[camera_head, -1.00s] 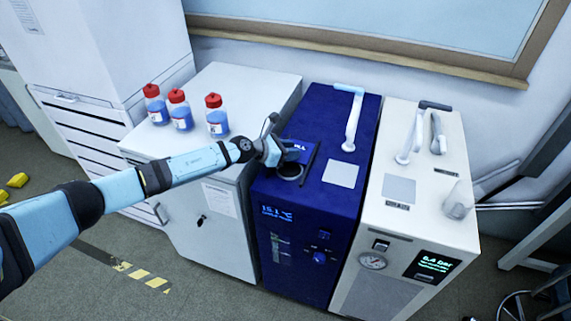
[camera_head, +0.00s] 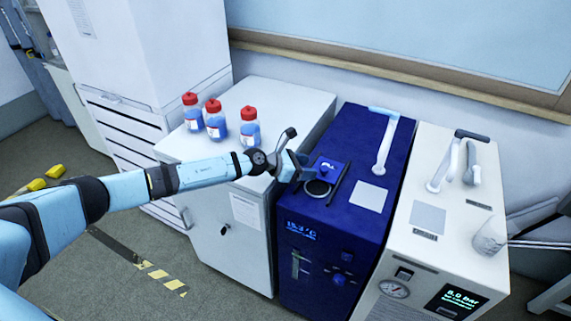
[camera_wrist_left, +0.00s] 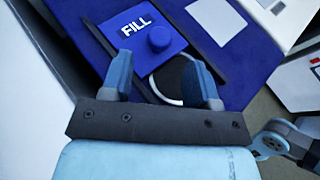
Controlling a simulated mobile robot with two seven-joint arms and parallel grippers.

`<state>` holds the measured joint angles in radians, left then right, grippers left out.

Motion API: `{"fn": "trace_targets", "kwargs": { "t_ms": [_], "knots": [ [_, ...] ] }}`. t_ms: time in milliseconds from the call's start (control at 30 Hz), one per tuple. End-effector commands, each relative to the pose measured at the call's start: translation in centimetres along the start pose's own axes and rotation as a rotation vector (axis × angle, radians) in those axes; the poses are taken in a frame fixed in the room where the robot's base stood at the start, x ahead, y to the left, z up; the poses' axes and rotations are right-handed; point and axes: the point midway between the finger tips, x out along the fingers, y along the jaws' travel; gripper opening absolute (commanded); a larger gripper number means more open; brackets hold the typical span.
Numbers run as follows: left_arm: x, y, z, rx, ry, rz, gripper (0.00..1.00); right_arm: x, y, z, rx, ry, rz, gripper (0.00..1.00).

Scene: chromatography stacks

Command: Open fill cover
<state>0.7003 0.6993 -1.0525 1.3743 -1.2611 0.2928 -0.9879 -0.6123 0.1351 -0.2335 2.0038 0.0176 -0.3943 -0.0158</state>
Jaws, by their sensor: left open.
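The fill cover (camera_head: 330,167) is a blue plate marked FILL with a round blue knob, on top of the dark blue unit (camera_head: 345,220). It sits between two black rails, behind a round dark fill opening (camera_head: 318,187) with a pale rim. The opening is largely uncovered. The wrist view shows the cover (camera_wrist_left: 135,40) and its knob (camera_wrist_left: 158,38) beyond my fingers. My left gripper (camera_head: 297,170) is open beside the cover's left side. In the wrist view its fingers (camera_wrist_left: 163,82) are apart with nothing held, and the right finger hides part of the opening. My right gripper is not in view.
Three red-capped bottles of blue liquid (camera_head: 215,125) stand on the white cabinet (camera_head: 290,95) to the left. A pale handle (camera_head: 385,145) rises behind the cover. A cream unit (camera_head: 455,210) with handles stands close on the right.

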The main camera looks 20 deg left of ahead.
Motion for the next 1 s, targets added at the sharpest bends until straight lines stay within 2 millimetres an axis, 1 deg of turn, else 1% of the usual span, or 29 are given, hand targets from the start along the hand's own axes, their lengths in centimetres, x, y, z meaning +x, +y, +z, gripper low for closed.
{"fn": "trace_targets", "kwargs": {
  "t_ms": [33,200,300,400,600,1000],
  "knots": [
    [-1.5,0.1,-0.1,0.003,0.002,0.002,0.55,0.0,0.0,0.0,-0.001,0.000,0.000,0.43],
    [-5.2,0.1,-0.1,0.002,0.001,0.002,0.55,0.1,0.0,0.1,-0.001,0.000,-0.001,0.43],
    [-6.8,0.0,-0.1,0.002,0.001,0.001,0.55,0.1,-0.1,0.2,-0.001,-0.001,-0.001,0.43],
    [-8.0,0.0,-0.1,0.001,0.000,0.001,0.55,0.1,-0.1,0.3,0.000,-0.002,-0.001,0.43],
    [-8.8,-0.1,0.0,0.000,0.000,-0.001,0.55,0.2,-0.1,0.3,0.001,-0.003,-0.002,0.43],
    [-8.8,0.0,0.0,0.001,0.000,0.000,0.55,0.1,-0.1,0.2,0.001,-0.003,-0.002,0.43]
  ]
}}
